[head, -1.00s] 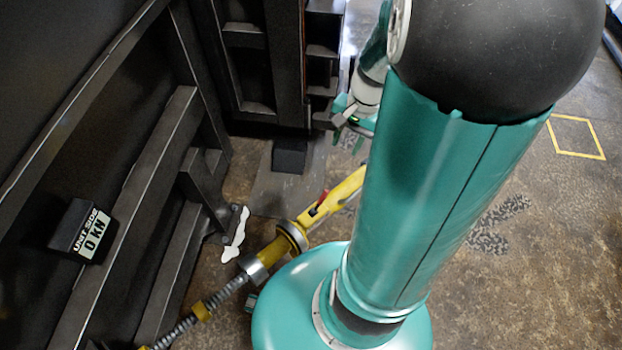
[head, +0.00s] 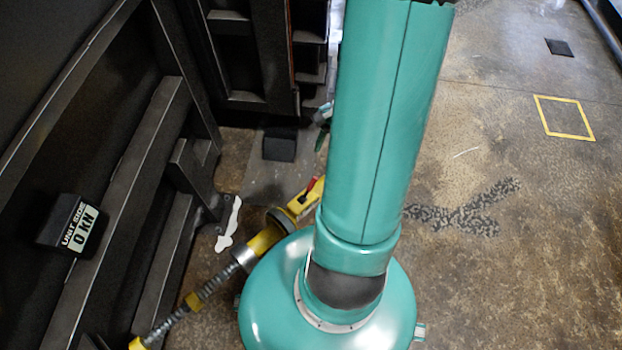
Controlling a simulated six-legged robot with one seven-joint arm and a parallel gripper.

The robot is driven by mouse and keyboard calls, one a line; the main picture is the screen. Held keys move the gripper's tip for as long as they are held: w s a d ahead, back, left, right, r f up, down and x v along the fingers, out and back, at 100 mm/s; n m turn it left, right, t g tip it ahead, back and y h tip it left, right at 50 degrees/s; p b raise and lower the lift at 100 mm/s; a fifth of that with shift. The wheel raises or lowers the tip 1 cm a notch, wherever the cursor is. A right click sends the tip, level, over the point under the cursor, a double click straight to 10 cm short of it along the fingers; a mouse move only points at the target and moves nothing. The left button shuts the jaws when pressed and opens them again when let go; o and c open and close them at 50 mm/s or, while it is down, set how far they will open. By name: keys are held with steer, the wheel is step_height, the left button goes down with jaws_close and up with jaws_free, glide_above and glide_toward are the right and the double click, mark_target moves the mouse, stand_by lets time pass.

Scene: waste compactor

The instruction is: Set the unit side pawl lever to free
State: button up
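A yellow ratchet turnbuckle (head: 266,240) with a grey threaded rod (head: 216,282) lies low between the black frame and my base. A small red lever (head: 309,186) sticks up from its upper yellow part, just left of my teal arm. I cannot tell which way the lever is set. The label "UNIT SIDE 0 KN" is on a black gauge box (head: 72,226) at left. My gripper (head: 322,125) is almost wholly hidden behind my arm. Only a small sliver shows, above the red lever in the picture, and its opening is hidden.
Black steel framework (head: 160,130) fills the left side, with a black upright structure (head: 250,60) at the back. A dark block (head: 279,145) sits on a floor plate. The floor at right is open, with a yellow marked square (head: 565,118).

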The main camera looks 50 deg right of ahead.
mark_target(316, 176)
steer(key=x, duration=1.2)
steer(key=shift+s+f, duration=0.1)
steer(key=shift+f, duration=0.1)
jaws_close()
